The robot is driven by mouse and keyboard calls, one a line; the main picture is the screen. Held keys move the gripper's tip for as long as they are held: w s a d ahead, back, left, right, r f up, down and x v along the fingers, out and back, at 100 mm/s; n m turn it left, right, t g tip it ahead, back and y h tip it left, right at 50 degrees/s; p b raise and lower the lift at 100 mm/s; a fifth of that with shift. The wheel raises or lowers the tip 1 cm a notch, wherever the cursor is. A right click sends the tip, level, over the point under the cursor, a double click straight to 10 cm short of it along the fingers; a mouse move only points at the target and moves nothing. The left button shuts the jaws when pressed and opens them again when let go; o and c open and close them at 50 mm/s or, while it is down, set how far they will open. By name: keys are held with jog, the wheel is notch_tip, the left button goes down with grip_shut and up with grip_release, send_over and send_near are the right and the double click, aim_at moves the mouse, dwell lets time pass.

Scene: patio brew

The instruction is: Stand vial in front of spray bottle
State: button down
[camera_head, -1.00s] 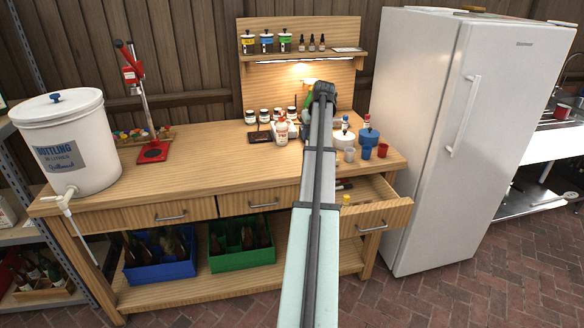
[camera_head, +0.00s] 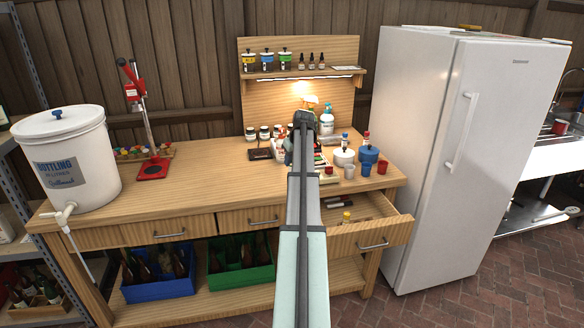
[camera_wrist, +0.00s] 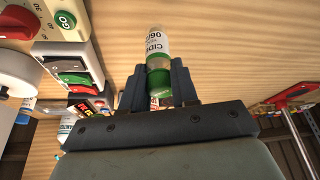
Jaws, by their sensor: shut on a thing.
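A small clear vial (camera_wrist: 157,45) with a green end and a white label is between the fingers of my gripper (camera_wrist: 158,80) in the wrist view. My gripper is shut on it, and the bench top shows behind. In the head view my gripper (camera_head: 303,118) is over the back middle of the bench, and my arm hides the vial. An orange and white top, which looks like the spray bottle's head (camera_head: 312,100), shows just behind my gripper; its body is mostly hidden. A white bottle with a blue label (camera_head: 327,122) stands just right of it.
Several small jars (camera_head: 264,132) and a dark tray (camera_head: 260,154) lie left of my arm. A drawer (camera_head: 372,240) is open. The bench's left middle (camera_head: 205,165) is clear.

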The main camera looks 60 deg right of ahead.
jog(key=shift+f, duration=1.55)
jog(key=shift+f, duration=0.15)
jog(key=c, duration=0.9)
grip_release()
jog(key=shift+o, duration=0.2)
jog(key=v, duration=1.2)
